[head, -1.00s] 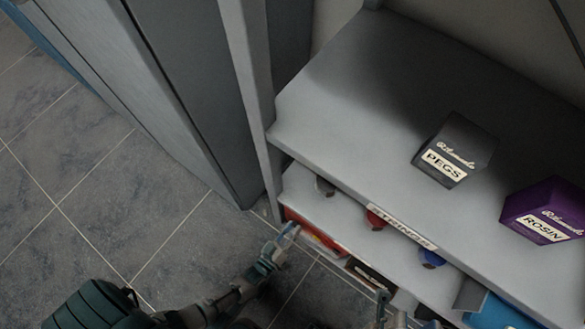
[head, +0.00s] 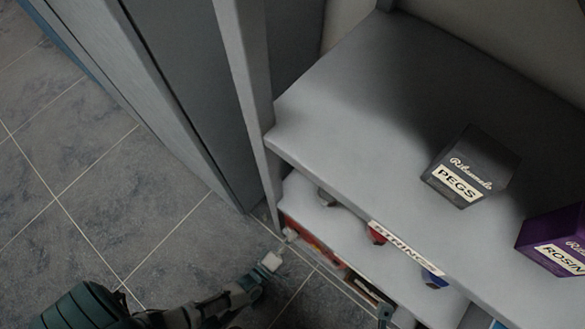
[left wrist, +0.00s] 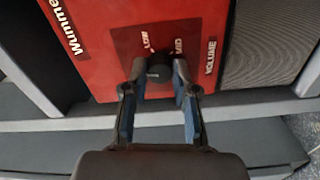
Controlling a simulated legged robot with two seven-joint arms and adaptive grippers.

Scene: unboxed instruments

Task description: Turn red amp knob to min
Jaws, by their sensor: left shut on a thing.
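The red amp (left wrist: 105,45) fills the upper part of the left wrist view. In the head view, the left gripper (head: 289,238) reaches the front of the red amp (head: 312,242) on the low shelf, and the knob is hidden there. A small part at the bottom edge, perhaps my right gripper (head: 385,314), is too cut off to read.
A dark PEGS box (head: 468,170) and a purple ROSIN box (head: 556,240) stand on the upper shelf (head: 350,120). A grey upright (head: 245,80) bounds the shelf's left side. Tiled floor lies open at left.

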